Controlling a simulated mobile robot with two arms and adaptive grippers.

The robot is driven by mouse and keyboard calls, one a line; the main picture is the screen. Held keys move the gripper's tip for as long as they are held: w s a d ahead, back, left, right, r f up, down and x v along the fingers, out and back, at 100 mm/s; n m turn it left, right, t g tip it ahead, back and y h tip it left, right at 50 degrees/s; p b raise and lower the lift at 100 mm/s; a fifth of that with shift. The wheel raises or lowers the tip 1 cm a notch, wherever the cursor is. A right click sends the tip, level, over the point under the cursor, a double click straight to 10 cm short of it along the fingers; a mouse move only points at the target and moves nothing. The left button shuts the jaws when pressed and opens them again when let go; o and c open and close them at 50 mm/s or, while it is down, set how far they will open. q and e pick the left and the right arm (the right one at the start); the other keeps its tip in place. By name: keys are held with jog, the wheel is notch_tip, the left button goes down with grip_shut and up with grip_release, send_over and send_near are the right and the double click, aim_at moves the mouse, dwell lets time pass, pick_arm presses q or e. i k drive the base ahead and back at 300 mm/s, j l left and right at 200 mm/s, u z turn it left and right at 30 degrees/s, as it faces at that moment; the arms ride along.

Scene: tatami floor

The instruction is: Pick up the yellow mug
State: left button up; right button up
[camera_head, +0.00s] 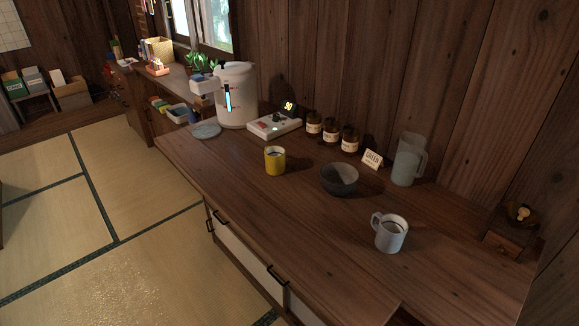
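The yellow mug (275,163) stands upright on the wooden counter (232,168), left of a dark bowl. Its handle cannot be made out clearly. Nothing touches the mug. Neither of my grippers shows in the head view.
A dark bowl (340,180) and a grey mug (390,234) stand to the right. A white dispenser (236,97), a scale (273,125), small jars (331,132), a card (372,159) and a pitcher (407,160) line the back. The counter's front strip is clear.

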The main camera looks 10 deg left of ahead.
aim_at(275, 157)
jog(key=i+j+z, duration=0.1)
jog(key=j, duration=0.35)
jog(key=i+j+z, duration=0.1)
jog(key=j, duration=0.4)
jog(key=i+j+z, duration=0.1)
jog(key=j, duration=0.35)
jog(key=i+j+z, duration=0.1)
jog(key=j, duration=0.4)
